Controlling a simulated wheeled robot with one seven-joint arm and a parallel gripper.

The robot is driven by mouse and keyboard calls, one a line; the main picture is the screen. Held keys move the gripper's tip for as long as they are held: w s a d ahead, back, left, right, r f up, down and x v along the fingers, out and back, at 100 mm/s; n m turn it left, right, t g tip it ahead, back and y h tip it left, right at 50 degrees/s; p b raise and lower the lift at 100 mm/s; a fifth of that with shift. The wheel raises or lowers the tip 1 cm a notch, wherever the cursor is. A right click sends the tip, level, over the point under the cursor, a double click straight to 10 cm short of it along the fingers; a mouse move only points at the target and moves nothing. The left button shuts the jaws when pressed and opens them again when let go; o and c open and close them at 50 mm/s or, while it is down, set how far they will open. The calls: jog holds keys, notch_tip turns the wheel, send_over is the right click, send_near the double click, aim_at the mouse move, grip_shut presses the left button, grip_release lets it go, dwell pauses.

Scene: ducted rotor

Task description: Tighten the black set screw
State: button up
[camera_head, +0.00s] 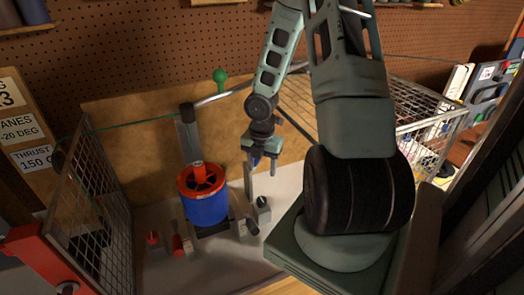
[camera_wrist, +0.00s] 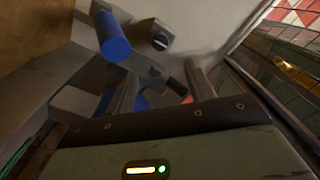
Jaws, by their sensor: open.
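A small grey block with a black round top (camera_head: 263,202) stands on the pale bench to the right of the rotor; I take the black top for the black set screw. In the wrist view, a black slotted knob (camera_wrist: 160,41) on a grey block looks like the same part. The ducted rotor (camera_head: 205,207) is a blue drum with an orange-red top. My gripper (camera_head: 262,172) is open above and behind the block, apart from it. Its two fingers also show in the wrist view (camera_wrist: 163,88), with no object clearly held between them.
Two red-topped parts (camera_head: 178,244) stand at the rotor's front left. A mesh panel (camera_head: 95,215) bounds the left and a wire cage (camera_head: 415,108) the right. A green ball (camera_head: 219,75) tops a lever behind. A blue cylinder (camera_wrist: 111,38) is near the knob in the wrist view.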

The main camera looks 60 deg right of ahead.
jog(key=shift+r+p, duration=0.3)
jog(key=shift+r, duration=1.45)
jog(key=shift+a, duration=0.1)
